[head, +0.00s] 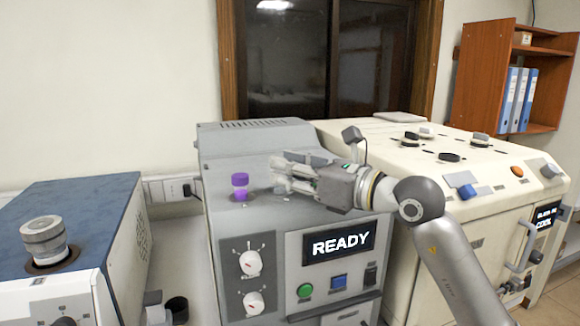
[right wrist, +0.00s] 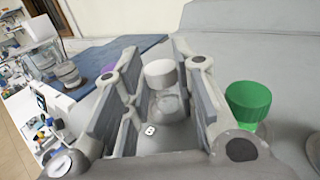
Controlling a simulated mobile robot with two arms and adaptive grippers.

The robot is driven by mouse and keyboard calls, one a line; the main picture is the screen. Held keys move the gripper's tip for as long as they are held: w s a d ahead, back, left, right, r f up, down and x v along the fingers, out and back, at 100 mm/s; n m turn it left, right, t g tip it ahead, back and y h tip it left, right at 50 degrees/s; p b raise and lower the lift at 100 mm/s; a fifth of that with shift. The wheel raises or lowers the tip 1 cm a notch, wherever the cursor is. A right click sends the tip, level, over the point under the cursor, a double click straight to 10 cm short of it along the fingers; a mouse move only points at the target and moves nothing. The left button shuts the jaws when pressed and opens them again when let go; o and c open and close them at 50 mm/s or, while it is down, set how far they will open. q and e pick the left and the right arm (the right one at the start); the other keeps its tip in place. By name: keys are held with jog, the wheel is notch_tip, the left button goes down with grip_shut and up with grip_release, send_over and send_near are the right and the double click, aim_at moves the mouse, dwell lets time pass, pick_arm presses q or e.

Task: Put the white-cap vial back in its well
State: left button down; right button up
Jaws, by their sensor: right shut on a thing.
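The white-cap vial (right wrist: 162,92) has a white cap and a clear glass body; in the right wrist view it is between my right gripper's fingers. My right gripper (head: 283,176) reaches in from the right over the grey machine (head: 222,150), its fingers pointing left, and is shut on this vial. In the head view the fingers largely hide the vial. A purple-cap vial (head: 240,184) stands upright just left of the fingertips. A green-cap vial (right wrist: 248,103) is right of the fingers in the right wrist view. I cannot make out an empty well. My left gripper is not in view.
A blue-topped machine (head: 85,205) stands at the left with a metal cap on it. A cream machine (head: 480,165) with several black lids is at the right. The grey machine's display (head: 340,243) reads READY. The machine top behind the purple-cap vial is clear.

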jog(key=shift+d+f, duration=0.1)
jog(key=shift+f, duration=0.2)
jog(key=shift+f, duration=0.1)
jog(key=shift+f, duration=0.2)
jog(key=o, duration=0.6)
jog(key=shift+r, duration=0.1)
jog(key=shift+r, duration=0.1)
